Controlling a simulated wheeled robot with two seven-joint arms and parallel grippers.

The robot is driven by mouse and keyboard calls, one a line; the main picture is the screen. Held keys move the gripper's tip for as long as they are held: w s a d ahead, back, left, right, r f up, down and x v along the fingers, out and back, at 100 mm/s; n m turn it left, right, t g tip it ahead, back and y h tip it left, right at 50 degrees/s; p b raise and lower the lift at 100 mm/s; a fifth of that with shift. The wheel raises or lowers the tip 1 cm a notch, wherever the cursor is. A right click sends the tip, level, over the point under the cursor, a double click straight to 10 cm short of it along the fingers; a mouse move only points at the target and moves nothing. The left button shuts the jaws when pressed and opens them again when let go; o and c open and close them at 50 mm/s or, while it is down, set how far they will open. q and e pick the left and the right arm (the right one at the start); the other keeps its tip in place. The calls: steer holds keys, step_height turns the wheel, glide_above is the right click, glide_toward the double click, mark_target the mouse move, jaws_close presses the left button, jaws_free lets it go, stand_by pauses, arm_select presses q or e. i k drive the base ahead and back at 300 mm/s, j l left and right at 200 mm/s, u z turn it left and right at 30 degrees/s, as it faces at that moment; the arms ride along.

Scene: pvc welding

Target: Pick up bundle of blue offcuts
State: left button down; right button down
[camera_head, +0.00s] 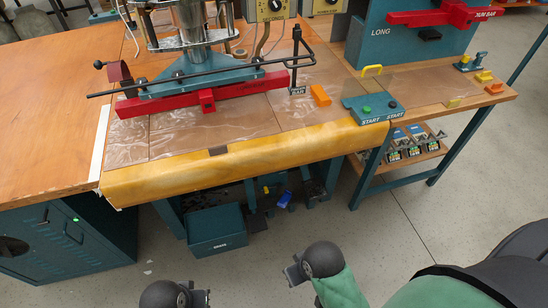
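A small bright blue item (285,199), which may be the bundle of blue offcuts, lies low under the bench, to the right of a teal bin (216,232). It is too small to make out single pieces. My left gripper (203,298) is at the bottom edge, partly cut off, in front of the bench. My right gripper (293,271) is at the bottom centre, nearer the camera than the blue item and apart from it. Neither gripper touches anything that I can see. Their fingers are too small to tell open from shut.
The bench (250,158) has a rounded yellow front edge and carries a red and teal press (205,95). A teal control box (373,108) sits at its right corner. A teal cabinet (65,245) stands left. Grey floor (400,225) is clear in front.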

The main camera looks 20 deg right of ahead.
mark_target(285, 198)
steer(key=l, duration=1.45)
steer(key=u, duration=0.05)
